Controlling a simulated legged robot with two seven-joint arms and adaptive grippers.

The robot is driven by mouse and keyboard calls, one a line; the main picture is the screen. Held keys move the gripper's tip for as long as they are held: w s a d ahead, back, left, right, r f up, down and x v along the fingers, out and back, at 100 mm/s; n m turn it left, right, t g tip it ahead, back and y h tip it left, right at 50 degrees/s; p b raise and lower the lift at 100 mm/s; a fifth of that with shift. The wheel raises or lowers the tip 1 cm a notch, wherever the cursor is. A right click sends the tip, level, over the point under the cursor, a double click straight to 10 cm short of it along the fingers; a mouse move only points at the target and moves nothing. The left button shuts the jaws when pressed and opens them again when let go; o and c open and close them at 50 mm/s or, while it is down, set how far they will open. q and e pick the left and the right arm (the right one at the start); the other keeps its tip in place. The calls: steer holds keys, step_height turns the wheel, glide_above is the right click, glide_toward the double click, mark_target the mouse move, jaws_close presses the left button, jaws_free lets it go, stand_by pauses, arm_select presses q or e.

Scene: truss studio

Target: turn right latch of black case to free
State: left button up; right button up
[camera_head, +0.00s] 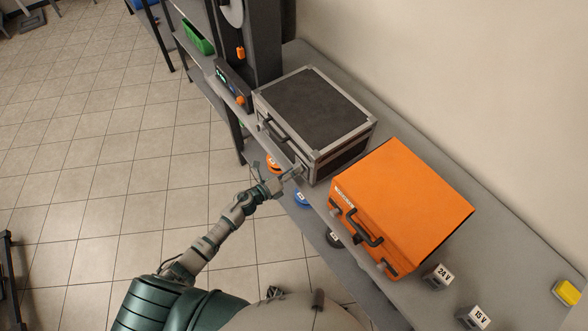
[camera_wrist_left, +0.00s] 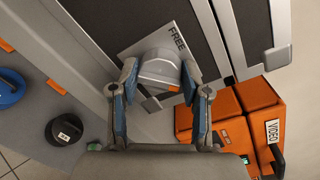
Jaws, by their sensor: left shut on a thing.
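The black case (camera_head: 318,108) with silver edges stands shut on the bench in the head view. Its front carries a handle (camera_head: 276,130). My left gripper (camera_head: 292,173) is at the right end of the case's front, low on the latch. In the left wrist view its two blue-padded fingers (camera_wrist_left: 160,82) are on either side of the grey right latch (camera_wrist_left: 160,70), shut on it. A plate marked FREE (camera_wrist_left: 177,36) shows beside the latch. The gripper partly hides the latch in the head view. My right gripper is not in view.
An orange case (camera_head: 405,205) stands close to the right of the black case. A dark machine (camera_head: 248,45) is on its left. Labels 24 V (camera_head: 441,274) and 15 V (camera_head: 476,317) are farther right. Round knobs, one blue (camera_head: 301,198), lie below the bench edge.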

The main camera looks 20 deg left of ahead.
arm_select(q)
steer(key=shift+a+f+n+g+p, duration=0.15)
steer(key=shift+n+p, duration=0.8)
steer(key=shift+n, duration=1.1)
steer(key=shift+a+n+g+p, duration=0.1)
steer(key=shift+n+g+p, duration=0.15)
steer(key=shift+n+p, duration=1.25)
steer(key=shift+n+b, duration=0.55)
steer(key=shift+n, duration=0.3)
steer(key=o, duration=1.1)
steer(key=shift+w, duration=0.1)
steer(key=shift+a, duration=0.1)
steer(key=v, duration=1.2)
steer(key=shift+w+a+f, duration=0.1)
steer(key=shift+a+f, duration=0.1)
steer(key=shift+f, duration=0.1)
